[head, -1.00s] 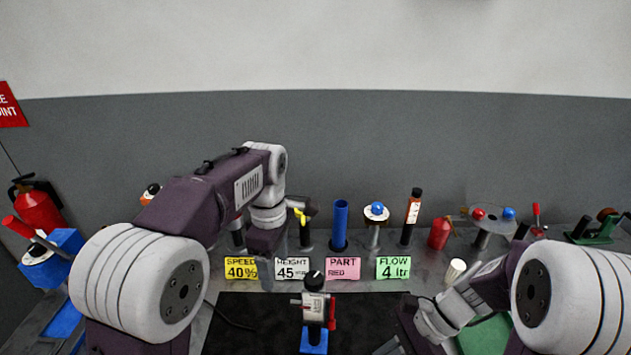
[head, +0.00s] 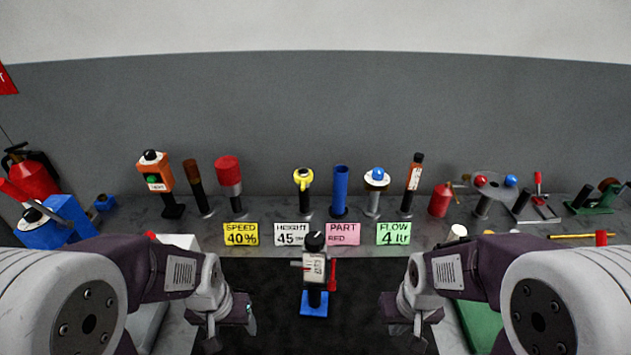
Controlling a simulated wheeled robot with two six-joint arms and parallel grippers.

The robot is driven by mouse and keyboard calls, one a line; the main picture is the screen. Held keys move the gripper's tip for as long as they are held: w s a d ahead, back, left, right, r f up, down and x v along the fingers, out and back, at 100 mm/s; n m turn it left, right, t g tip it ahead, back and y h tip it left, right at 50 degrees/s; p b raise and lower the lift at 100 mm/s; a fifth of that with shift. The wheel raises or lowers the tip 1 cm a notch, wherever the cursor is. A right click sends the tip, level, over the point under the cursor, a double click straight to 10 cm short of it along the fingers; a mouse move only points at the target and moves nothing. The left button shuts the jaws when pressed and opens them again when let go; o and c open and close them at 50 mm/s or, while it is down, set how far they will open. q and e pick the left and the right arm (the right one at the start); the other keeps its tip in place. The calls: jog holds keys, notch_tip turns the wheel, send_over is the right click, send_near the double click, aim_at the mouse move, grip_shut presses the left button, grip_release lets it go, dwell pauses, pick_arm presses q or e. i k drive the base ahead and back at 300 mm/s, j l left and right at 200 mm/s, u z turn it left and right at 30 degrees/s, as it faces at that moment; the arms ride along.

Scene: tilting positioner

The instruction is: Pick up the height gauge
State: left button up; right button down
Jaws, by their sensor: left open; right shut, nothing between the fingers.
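What looks like the height gauge (head: 314,268) stands upright near the middle of the black mat (head: 345,325) in the head view. It has a blue base, a pale scaled body, a black knob on top and a red handle on its right side. My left gripper (head: 240,318) is to its left, open and apart from it. My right gripper (head: 396,314) is to its right, shut and empty, also apart from it. The fingers of both are small and partly hidden by my wrists.
Cards for speed (head: 240,234), height (head: 293,234), part (head: 343,234) and flow (head: 393,233) stand behind the gauge. Behind them is a row of upright items, including a blue tube (head: 341,190) and a yellow-topped stand (head: 304,192). The mat around the gauge is clear.

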aim_at(314, 302)
jog(key=k+l, duration=0.15)
jog(key=l, duration=0.2)
jog(key=k+l, duration=0.35)
jog(key=l, duration=0.3)
jog(key=u, duration=0.05)
